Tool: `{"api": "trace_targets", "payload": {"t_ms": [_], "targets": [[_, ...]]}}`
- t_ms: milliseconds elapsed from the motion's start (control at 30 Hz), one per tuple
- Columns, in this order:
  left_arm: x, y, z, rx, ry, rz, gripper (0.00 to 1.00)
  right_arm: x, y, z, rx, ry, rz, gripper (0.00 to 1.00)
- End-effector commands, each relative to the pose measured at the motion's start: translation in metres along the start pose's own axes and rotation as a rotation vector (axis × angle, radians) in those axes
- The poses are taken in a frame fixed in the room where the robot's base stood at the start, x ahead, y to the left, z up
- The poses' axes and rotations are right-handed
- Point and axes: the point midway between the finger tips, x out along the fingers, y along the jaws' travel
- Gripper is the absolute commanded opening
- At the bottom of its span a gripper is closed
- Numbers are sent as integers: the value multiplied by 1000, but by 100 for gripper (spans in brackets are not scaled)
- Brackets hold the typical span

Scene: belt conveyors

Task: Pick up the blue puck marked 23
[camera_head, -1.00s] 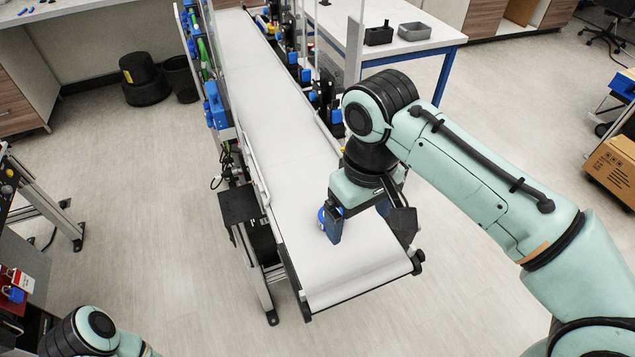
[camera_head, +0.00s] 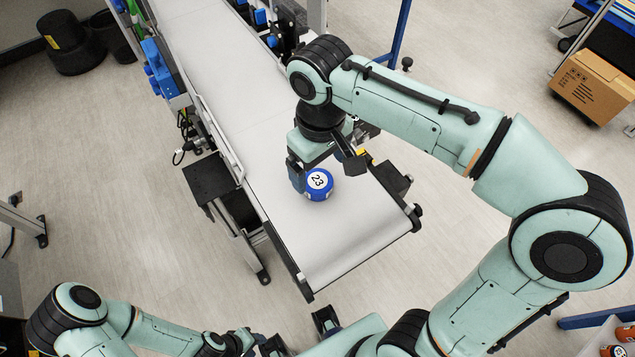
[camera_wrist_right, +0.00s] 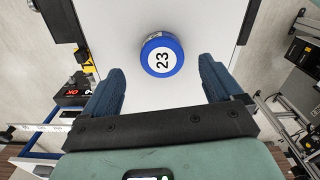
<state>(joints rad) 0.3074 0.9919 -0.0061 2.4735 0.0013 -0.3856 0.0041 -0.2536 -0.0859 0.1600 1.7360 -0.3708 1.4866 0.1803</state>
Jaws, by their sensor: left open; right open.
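The blue puck marked 23 (camera_head: 319,184) lies flat near the front end of the white conveyor belt, its white numbered face up. In the right wrist view the puck (camera_wrist_right: 162,55) sits just beyond the fingertips, centred between their lines and not gripped. My right gripper (camera_head: 326,172) is open above the belt, close to the puck, with one finger on each side of it in the head view. Its two blue fingers also show in the right wrist view (camera_wrist_right: 163,72). My left gripper (camera_head: 299,333) is open and empty low in the head view, in front of the belt's end.
The belt (camera_head: 345,235) is clear around the puck. A black box-like platform (camera_head: 210,179) stands at the belt's left side. Blue and black devices (camera_head: 160,68) line the far edges. A cardboard box (camera_head: 592,86) is on the right.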

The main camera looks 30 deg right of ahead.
Motion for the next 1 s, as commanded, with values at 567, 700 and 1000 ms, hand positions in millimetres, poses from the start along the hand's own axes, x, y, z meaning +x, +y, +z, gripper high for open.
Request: {"api": "trace_targets", "payload": {"t_ms": [567,700,1000], "targets": [[8,-3,2,-1,-3,-1,43,50,-2,-3,0,0,0,93],[8,-3,2,-1,-3,-1,43,50,-2,-3,0,0,0,70],[8,-3,2,-1,-3,-1,43,50,-2,-3,0,0,0,31]]}}
